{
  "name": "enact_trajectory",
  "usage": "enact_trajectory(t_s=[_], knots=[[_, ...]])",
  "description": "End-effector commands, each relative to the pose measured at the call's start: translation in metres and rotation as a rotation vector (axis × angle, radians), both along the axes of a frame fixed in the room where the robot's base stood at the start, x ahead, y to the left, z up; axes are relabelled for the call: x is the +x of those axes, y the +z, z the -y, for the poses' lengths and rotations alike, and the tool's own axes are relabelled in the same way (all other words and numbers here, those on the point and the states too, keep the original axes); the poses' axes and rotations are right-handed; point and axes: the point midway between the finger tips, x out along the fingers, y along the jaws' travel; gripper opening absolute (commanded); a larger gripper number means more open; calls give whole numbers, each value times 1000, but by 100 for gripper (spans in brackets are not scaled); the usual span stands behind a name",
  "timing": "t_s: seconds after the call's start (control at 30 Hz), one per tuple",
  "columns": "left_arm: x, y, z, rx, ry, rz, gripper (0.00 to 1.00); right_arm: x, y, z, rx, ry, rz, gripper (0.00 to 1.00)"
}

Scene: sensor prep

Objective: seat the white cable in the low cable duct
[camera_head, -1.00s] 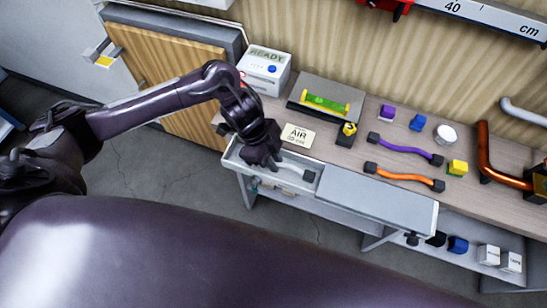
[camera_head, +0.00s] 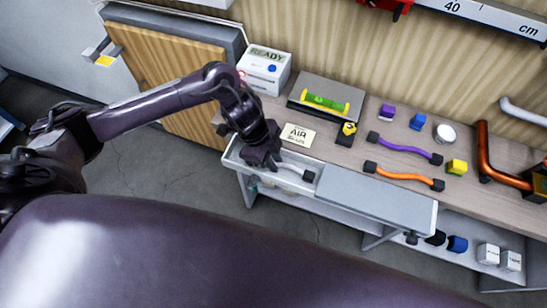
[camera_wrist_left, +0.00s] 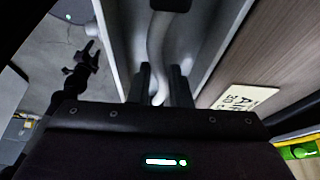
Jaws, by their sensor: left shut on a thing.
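The white cable (camera_head: 291,169) has dark end pieces and lies along the open left part of the low grey cable duct (camera_head: 284,185). Its far dark end (camera_head: 308,176) is at the right of the open part, and the near end is hidden by my gripper. My left gripper (camera_head: 264,165) reaches down into the duct's left end. In the left wrist view its two fingers (camera_wrist_left: 163,85) are shut on the cable (camera_wrist_left: 157,45), which runs on between the duct walls. Whether the cable touches the duct floor is unclear. A small dark jawed shape (camera_wrist_left: 82,66) there may be my right gripper.
A flat grey cover (camera_head: 375,203) spans the duct's right part. On the bench behind are an AIR card (camera_head: 297,136), a READY box (camera_head: 265,70), a green level (camera_head: 326,103), a purple cable (camera_head: 405,149) and an orange cable (camera_head: 404,178). A copper pipe (camera_head: 490,158) stands at the right.

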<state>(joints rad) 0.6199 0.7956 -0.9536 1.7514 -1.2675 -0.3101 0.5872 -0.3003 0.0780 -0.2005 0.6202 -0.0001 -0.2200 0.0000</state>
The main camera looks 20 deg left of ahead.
Motion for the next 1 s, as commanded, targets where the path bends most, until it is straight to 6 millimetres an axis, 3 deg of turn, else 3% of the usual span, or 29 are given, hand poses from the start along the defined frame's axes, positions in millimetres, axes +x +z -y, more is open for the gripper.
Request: enact_trajectory(t_s=[0.77, 0.8, 1.0], knots=[[0, -7, 0, 0, 0, 0, 0, 0, -4, 2, -2, 0, 0, 47], [0, -7, 0, 0, 0, 0, 21, 0, -4, 2, -2, 0, 0, 47], [0, -7, 0, 0, 0, 0, 43, 0, -4, 3, -3, 1, 0, 47]])
